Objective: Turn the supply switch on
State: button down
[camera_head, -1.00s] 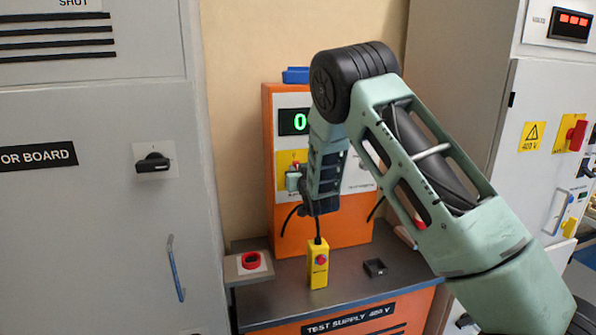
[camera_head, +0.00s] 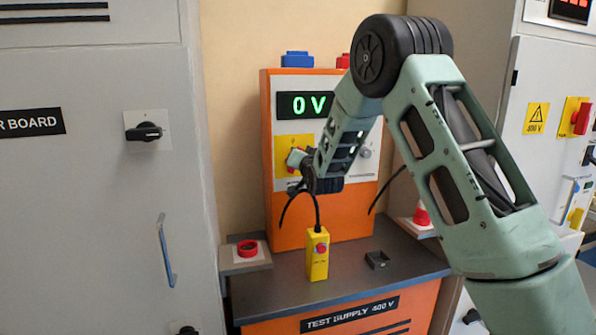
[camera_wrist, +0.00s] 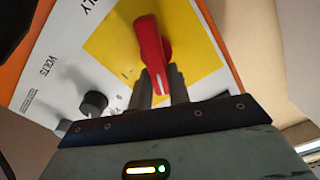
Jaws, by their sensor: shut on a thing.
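The supply switch is a red handle (camera_wrist: 152,45) on a yellow plate (camera_wrist: 197,50) in the wrist view. A pale line marks the handle's lower end. My gripper (camera_wrist: 160,92) has one finger on each side of that end and is shut on it. In the head view the yellow plate (camera_head: 281,146) is on the front of the orange test supply (camera_head: 329,224), left of my arm. My gripper (camera_head: 297,158) covers most of the switch there. The supply's green display (camera_head: 307,105) reads 0 V.
A yellow pendant with a red button (camera_head: 317,257) stands on the dark ledge, its cable rising near my wrist. A red ring-guarded button (camera_head: 247,249) is to its left. A grey cabinet (camera_head: 90,220) flanks the left. A black knob (camera_wrist: 94,104) is beside the switch.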

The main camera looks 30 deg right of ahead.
jog(key=m+b, duration=0.4)
jog(key=b, duration=0.1)
jog(key=f+m+b, duration=0.1)
jog(key=m+b, duration=0.3)
jog(key=b, duration=0.2)
jog(key=d+f+m+b, duration=0.1)
jog(key=m+b, duration=0.3)
jog(key=b, duration=0.1)
jog(key=shift+s+d+m+b, duration=0.1)
jog(key=shift+s+m+b, duration=0.1)
jog(key=shift+m+b, duration=0.2)
jog(key=c, duration=1.3)
grip_release()
jog(key=b+v, duration=0.2)
jog(key=v, duration=1.5)
jog(key=shift+s+r, duration=0.1)
jog(key=shift+s, duration=0.1)
